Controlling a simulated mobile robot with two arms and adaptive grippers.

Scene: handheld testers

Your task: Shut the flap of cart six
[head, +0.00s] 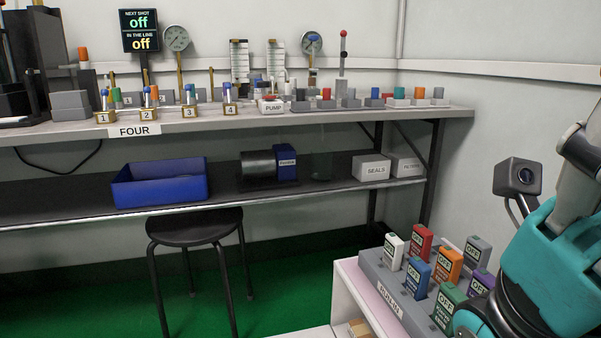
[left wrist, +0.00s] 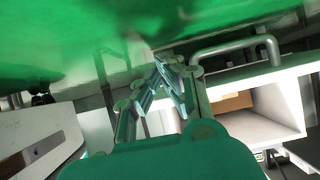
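A white cart (head: 352,290) stands at the bottom right of the head view, with a brown box (head: 360,328) low in it. In the left wrist view, a white open compartment (left wrist: 290,105) holds a brown box (left wrist: 232,102); a grey bar handle (left wrist: 235,47) is above it. I cannot pick out the flap for certain, and no number six is readable. My left gripper (left wrist: 161,72) is left of the opening and below the handle. Its fingertips come together, with nothing seen between them. It is outside the head view. My right gripper's fingers are in neither view.
A grey rack (head: 388,291) marked RUN-IN carries several coloured testers on the cart top. A teal and black part of my arm fills the right edge. Behind are a bench (head: 250,121), a lower shelf with a blue bin (head: 160,190), and a black stool (head: 194,228) on green floor.

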